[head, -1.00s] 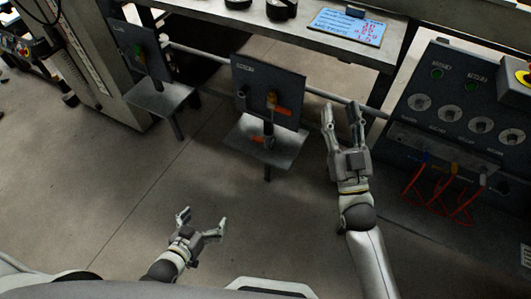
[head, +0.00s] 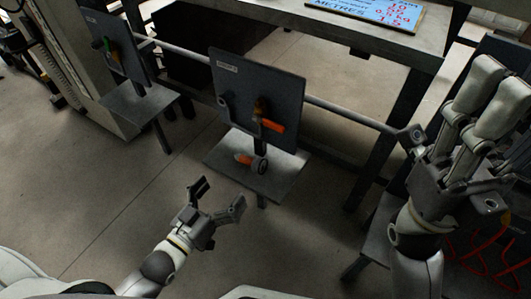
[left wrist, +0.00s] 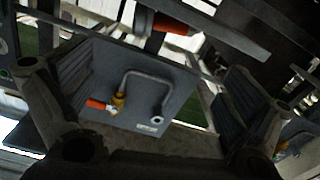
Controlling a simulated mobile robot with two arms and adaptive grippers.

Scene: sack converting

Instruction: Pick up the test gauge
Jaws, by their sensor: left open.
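What looks like the test gauge (head: 257,164), a small round grey body with an orange grip, lies on the small metal shelf (head: 285,178) below the middle grey panel (head: 270,85). My left gripper (head: 217,200) is open and empty, below and left of the shelf and apart from it. In the left wrist view my open fingers (left wrist: 160,110) frame the panel (left wrist: 170,75). An orange cylinder at the top (left wrist: 168,24) may be the gauge's grip; it is partly cut off. My right gripper (head: 490,100) is large at the right edge, its opening unclear.
The middle panel carries a bent pipe and a valve with an orange handle (head: 270,125). A second panel with a shelf (head: 140,100) stands at the left. A workbench (head: 385,40) with a blue sign is behind. Red hoses (head: 490,255) hang at the lower right. Open floor lies left of my left gripper.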

